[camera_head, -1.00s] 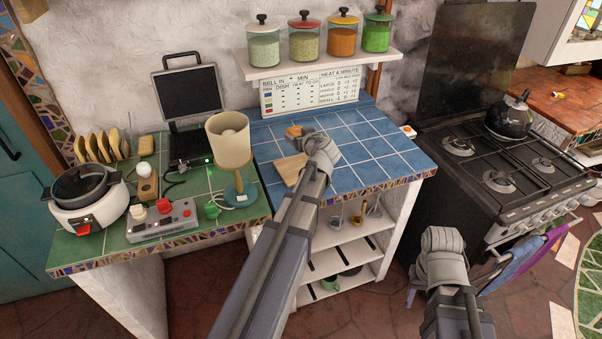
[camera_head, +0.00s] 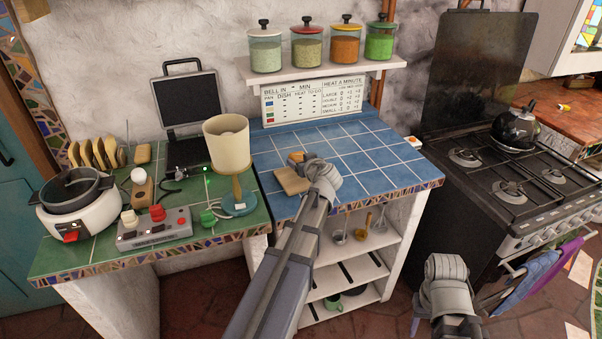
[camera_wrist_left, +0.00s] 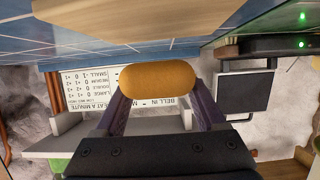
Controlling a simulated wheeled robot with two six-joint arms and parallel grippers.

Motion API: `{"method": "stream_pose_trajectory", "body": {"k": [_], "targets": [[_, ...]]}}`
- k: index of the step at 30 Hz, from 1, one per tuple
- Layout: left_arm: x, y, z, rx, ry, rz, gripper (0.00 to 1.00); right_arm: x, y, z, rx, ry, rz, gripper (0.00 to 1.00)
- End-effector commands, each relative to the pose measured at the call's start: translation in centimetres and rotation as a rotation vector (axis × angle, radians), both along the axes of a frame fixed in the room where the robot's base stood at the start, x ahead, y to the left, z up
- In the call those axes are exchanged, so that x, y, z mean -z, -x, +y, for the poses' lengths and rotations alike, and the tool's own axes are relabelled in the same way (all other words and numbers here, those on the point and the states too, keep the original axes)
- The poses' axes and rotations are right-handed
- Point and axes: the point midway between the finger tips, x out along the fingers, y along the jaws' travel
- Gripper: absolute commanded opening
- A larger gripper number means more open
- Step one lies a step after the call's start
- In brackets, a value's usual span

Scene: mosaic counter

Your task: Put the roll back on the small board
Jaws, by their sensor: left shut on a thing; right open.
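The roll (camera_wrist_left: 157,79) is an orange-brown, rounded loaf shape between the two fingers of my left gripper (camera_wrist_left: 160,100) in the left wrist view. In the head view, the roll (camera_head: 296,157) shows just past my left wrist, with the gripper (camera_head: 309,161) mostly hidden by it. The small board (camera_head: 290,181) is light wood and lies on the blue-tiled counter, partly behind my left arm. The roll appears above the board's far side; contact cannot be told. My right gripper (camera_head: 446,268) is open over the floor before the stove, its fingers hard to see.
A beige lamp (camera_head: 228,145) stands left of the small board on the green-tiled counter, near a control box (camera_head: 154,230) and a white cooker (camera_head: 75,212). A shelf of jars (camera_head: 320,78) hangs behind. The blue tiles (camera_head: 370,160) right of the board are clear.

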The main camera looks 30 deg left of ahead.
Motion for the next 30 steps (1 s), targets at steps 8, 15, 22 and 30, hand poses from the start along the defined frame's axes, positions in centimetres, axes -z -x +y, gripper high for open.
{"method": "stream_pose_trajectory", "body": {"k": [8,15,22,30], "targets": [[3.5,0.0,0.0,0.0,0.0,0.0,0.55,3.5,0.0,0.0,0.0,0.0,0.0,0.49],[3.3,0.0,0.0,0.0,0.0,0.0,0.55,3.4,0.0,0.0,0.0,0.0,0.0,0.49],[3.7,0.0,0.0,0.0,0.0,0.0,0.76,3.7,0.0,0.0,0.0,0.0,0.0,0.49],[3.7,0.0,0.0,0.0,0.0,0.0,1.0,3.7,0.0,0.0,0.0,0.0,0.0,0.49]]}}
